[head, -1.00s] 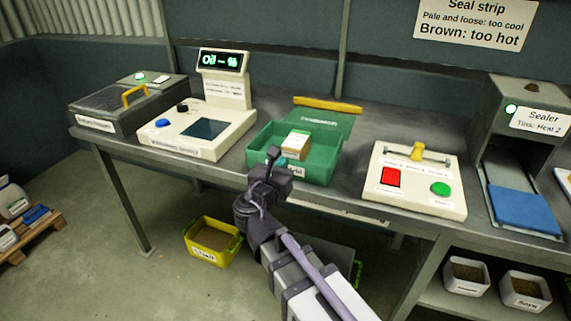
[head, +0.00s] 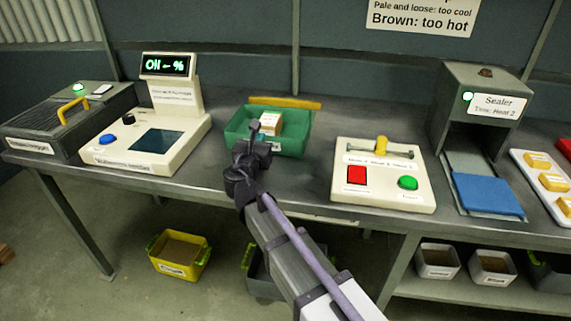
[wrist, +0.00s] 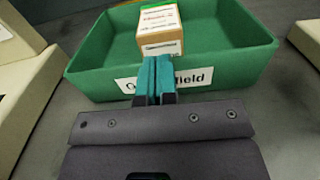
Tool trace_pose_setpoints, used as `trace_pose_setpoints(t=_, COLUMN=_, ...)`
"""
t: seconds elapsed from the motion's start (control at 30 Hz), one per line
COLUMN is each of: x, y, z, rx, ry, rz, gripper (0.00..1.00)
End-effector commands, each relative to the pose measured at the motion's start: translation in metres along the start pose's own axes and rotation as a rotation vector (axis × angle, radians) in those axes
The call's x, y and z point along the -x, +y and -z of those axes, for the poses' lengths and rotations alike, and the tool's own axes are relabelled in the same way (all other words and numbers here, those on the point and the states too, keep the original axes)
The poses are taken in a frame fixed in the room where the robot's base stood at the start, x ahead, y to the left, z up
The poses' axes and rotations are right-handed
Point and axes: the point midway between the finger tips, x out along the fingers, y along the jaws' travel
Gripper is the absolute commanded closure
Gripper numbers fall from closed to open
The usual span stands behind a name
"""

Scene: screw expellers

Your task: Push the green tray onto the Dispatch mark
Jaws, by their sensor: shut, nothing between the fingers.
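The green tray (head: 292,146) sits on the bench and holds a small labelled carton (head: 268,123). Its back edge is close to a yellow bar (head: 285,102). The flat green printed mark seen behind the tray earlier is now hidden, apparently beneath it. My gripper (head: 254,128) is shut and empty at the tray's front side. In the wrist view, the teal fingertips (wrist: 155,72) overlap the front wall (wrist: 215,72) and part of its label. I cannot tell whether they touch it.
A cream control box (head: 384,190) with red and green buttons stands to the right, with a bare bench gap between. Farther right is a sealer (head: 480,110). A yellow bin (head: 178,255) is on the floor.

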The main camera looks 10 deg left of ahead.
Motion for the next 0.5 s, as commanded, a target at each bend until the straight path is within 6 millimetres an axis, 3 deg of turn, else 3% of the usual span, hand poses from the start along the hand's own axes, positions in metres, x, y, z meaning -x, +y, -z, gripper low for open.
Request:
trace_pose_setpoints(t=0.03, x=-0.015, y=0.01, z=0.0, rx=0.0, ry=0.0, rz=-0.009, gripper=1.0)
trace_pose_setpoints(t=0.3, x=-0.089, y=0.007, z=0.0, rx=0.0, ry=0.0, rz=-0.006, gripper=1.0)
trace_pose_setpoints(t=0.5, x=-0.107, y=0.005, z=0.0, rx=0.0, ry=0.0, rz=-0.007, gripper=1.0)
